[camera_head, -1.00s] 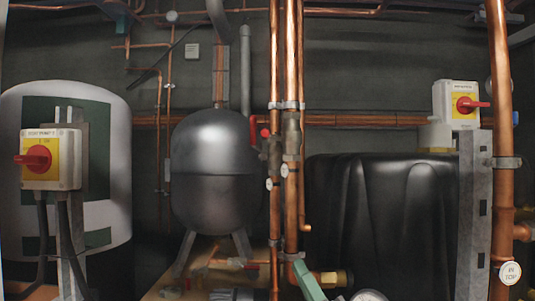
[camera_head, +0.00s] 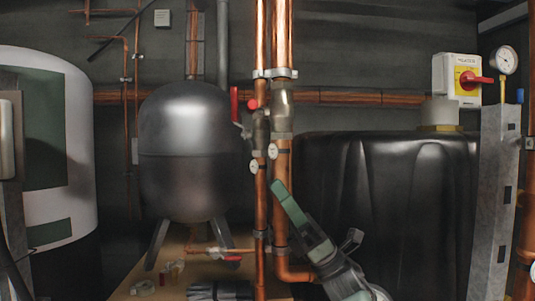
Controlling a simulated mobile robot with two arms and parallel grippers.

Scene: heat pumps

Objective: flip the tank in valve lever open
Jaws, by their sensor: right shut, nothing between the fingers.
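A red lever (camera_head: 234,104) stands upright beside the valve on the vertical copper pipes, right of the grey tank (camera_head: 185,150). A second red lever (camera_head: 232,259) lies level on a thin pipe below the tank. I cannot tell which is the tank in valve lever. My right gripper (camera_head: 279,188) comes up from the bottom right with green fingers shut and empty. Its tips are in front of the thick copper pipe in the picture, below and right of the upright lever, apart from both levers. My left gripper is not in view.
Two vertical copper pipes (camera_head: 282,215) with round white tags run through the middle. A black tank (camera_head: 400,210) fills the right, with a red-and-yellow switch box (camera_head: 457,80) above it. A white cylinder (camera_head: 75,120) is at the left. Small items lie on the wooden board (camera_head: 122,291).

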